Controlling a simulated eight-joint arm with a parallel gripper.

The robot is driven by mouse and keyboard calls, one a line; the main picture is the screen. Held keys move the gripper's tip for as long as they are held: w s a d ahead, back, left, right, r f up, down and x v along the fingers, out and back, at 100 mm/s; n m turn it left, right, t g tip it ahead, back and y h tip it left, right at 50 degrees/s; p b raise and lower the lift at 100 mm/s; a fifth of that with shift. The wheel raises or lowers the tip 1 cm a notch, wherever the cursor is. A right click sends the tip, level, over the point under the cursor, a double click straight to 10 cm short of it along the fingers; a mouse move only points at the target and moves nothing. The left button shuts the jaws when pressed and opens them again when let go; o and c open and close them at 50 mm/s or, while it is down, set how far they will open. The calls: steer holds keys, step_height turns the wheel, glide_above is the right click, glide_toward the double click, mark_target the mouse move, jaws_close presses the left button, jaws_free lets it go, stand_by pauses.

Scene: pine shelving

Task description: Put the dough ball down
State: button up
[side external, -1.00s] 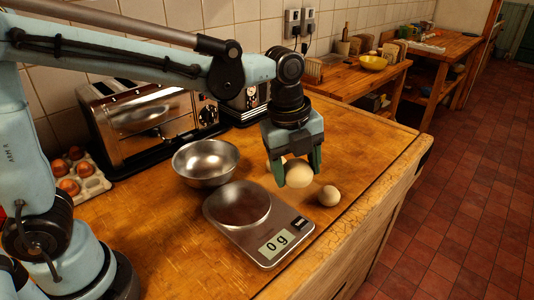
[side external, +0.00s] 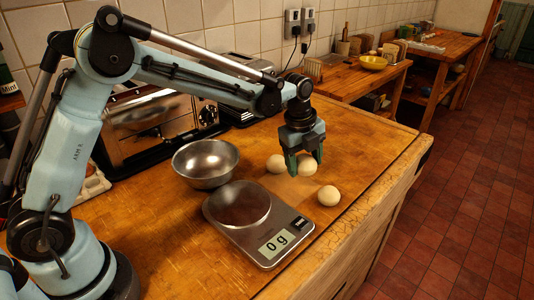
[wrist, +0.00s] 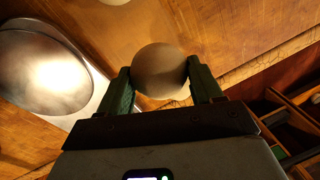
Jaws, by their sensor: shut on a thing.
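My gripper (side external: 305,160) is shut on a pale round dough ball (side external: 308,166), over the counter behind the scale. The ball also shows between the green fingers in the wrist view (wrist: 160,70). I cannot tell whether it touches the wood. A second dough ball (side external: 276,163) lies just left of my gripper. A third dough ball (side external: 329,195) lies nearer the camera, right of the scale. In the wrist view, a pale edge (wrist: 183,94) shows behind the held ball, mostly hidden.
A kitchen scale (side external: 248,240) reading 0 g has an empty round plate. A steel bowl (side external: 205,163) stands behind it. A toaster (side external: 150,130) stands by the wall. The wooden counter's (side external: 365,150) edge is to the right, with bare wood before it.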

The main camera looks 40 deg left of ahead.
mark_target(300, 185)
steer(key=shift+w+a+f, duration=0.5)
steer(key=shift+a+f, duration=0.05)
steer(key=shift+a, duration=0.1)
steer(key=shift+f, duration=2)
steer(key=shift+f, duration=0.1)
steer(key=o, duration=0.7)
